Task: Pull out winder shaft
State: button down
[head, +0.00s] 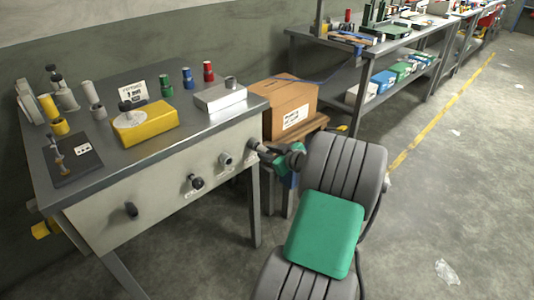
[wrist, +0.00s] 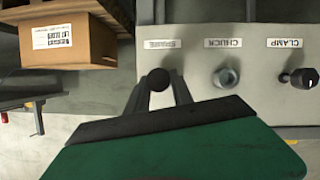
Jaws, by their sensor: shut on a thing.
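The workbench front panel (wrist: 240,80) carries a row of knobs. In the wrist view, my gripper (wrist: 158,82) is shut on a dark round-ended knob (wrist: 155,78), beside the label reading SPARE. In the head view, my gripper (head: 266,149) is at the right end of the panel, and my arm partly hides that spot. A grey knob (wrist: 226,77) marked CHUCK and a black knob (wrist: 300,78) marked CLAMP are apart from the gripper. I read no winder label, so I cannot tell which is the winder shaft.
The bench top (head: 130,165) holds a yellow box (head: 146,127), a grey box (head: 220,97) and several spools. A cardboard box (head: 290,105) sits on a low stand close to the right of the bench. The floor (head: 430,220) at the right is mostly clear.

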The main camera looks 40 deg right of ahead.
jog(key=shift+s, duration=0.25)
jog(key=shift+s+b, duration=0.65)
jog(key=shift+s, duration=1.6)
jog(key=shift+s+d+b, duration=0.1)
jog(key=shift+s+b, duration=0.45)
jog(key=shift+s, duration=0.95)
